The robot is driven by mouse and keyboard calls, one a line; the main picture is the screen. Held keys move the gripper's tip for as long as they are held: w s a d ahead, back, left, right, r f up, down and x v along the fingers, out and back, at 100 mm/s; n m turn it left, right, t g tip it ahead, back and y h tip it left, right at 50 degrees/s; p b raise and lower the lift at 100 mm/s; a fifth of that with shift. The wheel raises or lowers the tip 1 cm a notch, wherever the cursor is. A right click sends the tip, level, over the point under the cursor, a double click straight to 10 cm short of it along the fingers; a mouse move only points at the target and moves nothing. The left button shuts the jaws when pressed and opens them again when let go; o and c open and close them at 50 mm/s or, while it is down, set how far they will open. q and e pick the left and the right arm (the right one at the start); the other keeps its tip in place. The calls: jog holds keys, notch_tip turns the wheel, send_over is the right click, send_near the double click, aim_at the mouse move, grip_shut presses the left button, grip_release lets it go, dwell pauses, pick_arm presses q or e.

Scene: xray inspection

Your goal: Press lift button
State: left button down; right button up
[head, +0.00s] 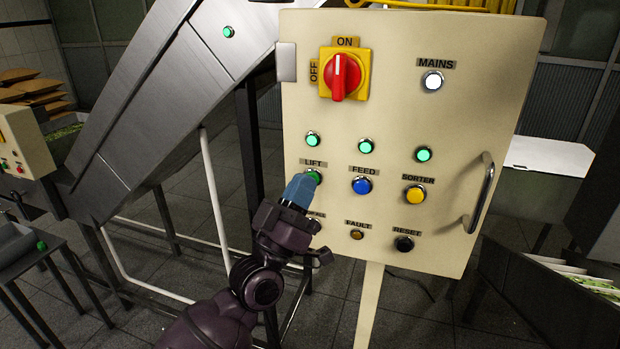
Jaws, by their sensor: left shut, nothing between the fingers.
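The control panel (440,230) is a cream upright box facing me. The lift button (316,176) is green, under the label LIFT, at the panel's left side. My left gripper (300,186) has blue fingertips, shut and empty, right at the lift button and covering its lower left part. I cannot tell whether the tips touch the button or whether it is pushed in. A green lamp (313,139) above the LIFT label is lit. My right gripper is not in view.
Beside it are the blue feed button (362,185) and yellow sorter button (414,194). Below are the fault lamp (357,235) and black reset button (404,244). A red rotary switch (343,76) points to ON. A handle (481,194) sticks out at right. A metal conveyor (150,100) stands left.

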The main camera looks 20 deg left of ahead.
pick_arm(q)
jog(key=shift+s, duration=0.25)
jog(key=s+p, duration=0.1)
jog(key=s, duration=0.4)
jog(key=shift+s+a+p, duration=0.1)
jog(key=shift+s+p, duration=0.2)
jog(key=shift+s, duration=0.1)
dwell(0.4)
jog(key=shift+f, duration=0.1)
